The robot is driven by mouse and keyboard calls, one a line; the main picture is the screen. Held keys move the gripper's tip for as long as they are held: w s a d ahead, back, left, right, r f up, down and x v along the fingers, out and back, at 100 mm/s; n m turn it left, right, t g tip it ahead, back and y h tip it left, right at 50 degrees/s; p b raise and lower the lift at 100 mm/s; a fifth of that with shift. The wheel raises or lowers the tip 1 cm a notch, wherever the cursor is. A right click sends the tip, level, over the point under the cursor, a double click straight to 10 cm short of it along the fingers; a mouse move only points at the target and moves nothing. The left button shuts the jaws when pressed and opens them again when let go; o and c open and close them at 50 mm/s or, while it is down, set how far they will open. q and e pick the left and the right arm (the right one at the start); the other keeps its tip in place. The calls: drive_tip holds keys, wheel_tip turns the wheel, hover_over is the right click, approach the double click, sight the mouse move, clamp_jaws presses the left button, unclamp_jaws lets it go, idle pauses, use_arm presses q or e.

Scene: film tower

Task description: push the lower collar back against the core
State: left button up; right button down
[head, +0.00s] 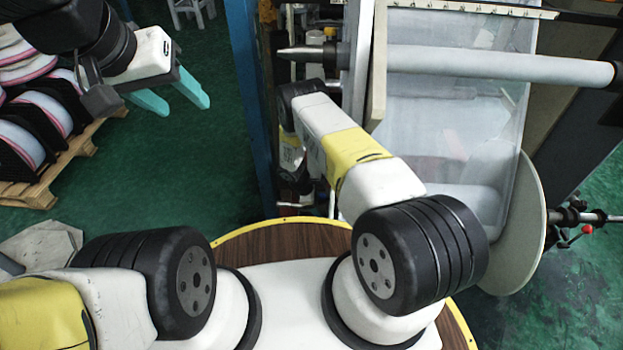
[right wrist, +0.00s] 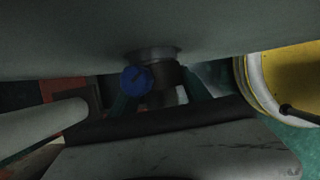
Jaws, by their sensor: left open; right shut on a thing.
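My left gripper (head: 182,96) is open and empty at the upper left of the head view, over the green floor. My right gripper (right wrist: 160,86) shows in the right wrist view with its teal fingers either side of a dark collar (right wrist: 166,76) with a blue knob (right wrist: 136,80). It is shut on this collar. A pale metal ring (right wrist: 155,53) sits just behind the collar, under a broad grey surface; whether they touch is unclear. In the head view my own arm and the frame hide the right gripper and this collar. The core cannot be made out clearly.
A film web (head: 445,125) hangs below a grey roller (head: 490,66). A large disc (head: 522,225) and a shaft collar with a red knob (head: 587,229) stand at the right. A blue post (head: 249,90) rises left of my right arm. Spools (head: 30,110) lie on a pallet (head: 55,165).

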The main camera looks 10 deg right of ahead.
drive_tip(key=shift+s+d, duration=0.2)
drive_tip(key=shift+d, duration=0.45)
drive_tip(key=shift+s+d, duration=0.2)
drive_tip(key=shift+d, duration=0.4)
drive_tip(key=shift+c, duration=2)
unclamp_jaws()
drive_tip(key=shift+w+a, duration=0.1)
drive_tip(key=shift+a, duration=0.05)
